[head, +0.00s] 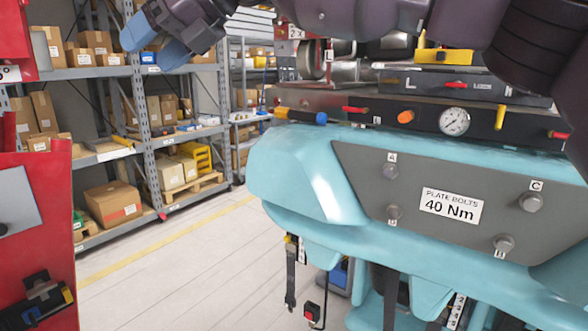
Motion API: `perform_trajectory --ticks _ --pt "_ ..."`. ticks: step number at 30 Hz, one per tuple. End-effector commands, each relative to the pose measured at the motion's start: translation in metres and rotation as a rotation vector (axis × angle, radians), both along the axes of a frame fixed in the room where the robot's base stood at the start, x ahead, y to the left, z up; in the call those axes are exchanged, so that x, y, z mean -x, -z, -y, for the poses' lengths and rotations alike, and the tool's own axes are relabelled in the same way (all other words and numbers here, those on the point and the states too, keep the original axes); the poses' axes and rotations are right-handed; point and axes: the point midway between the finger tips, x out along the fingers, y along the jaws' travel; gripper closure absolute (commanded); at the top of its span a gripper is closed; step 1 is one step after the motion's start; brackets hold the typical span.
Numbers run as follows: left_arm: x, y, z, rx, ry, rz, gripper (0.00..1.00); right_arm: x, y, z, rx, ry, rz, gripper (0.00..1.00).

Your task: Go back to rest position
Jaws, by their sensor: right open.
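My right gripper (155,44) is at the upper left of the head view, with its two blue-tipped fingers apart and nothing seen between them. It is in front of the storage shelves and left of the teal coaster train body (300,175), clear of it in the picture. Dark links of my own arm cross the top edge and the upper right corner. My left gripper is not seen.
The train body has a grey plate (370,165) with bolts and a "40 Nm" label (450,206). Above it is a dark panel with a gauge (454,121). A red cabinet (40,180) stands at left. The floor (190,270) between them is clear.

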Motion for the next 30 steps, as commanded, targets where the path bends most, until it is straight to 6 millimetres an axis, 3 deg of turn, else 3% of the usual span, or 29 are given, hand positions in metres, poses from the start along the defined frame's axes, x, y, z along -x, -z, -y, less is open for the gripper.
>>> perform_trajectory --ticks 4,11,20,30 --pt "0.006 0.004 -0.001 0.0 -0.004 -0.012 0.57 0.019 0.014 -0.027 -0.277 -0.021 -0.192 0.39" --pt "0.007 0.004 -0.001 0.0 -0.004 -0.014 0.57 0.019 0.029 -0.028 -0.607 0.039 -0.493 0.39" --pt "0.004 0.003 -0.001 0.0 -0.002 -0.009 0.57 -0.01 0.064 0.01 -0.932 0.205 -0.866 0.39" --pt "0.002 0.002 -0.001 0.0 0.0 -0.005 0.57 -0.054 0.135 0.083 -1.219 0.456 -1.247 0.39"
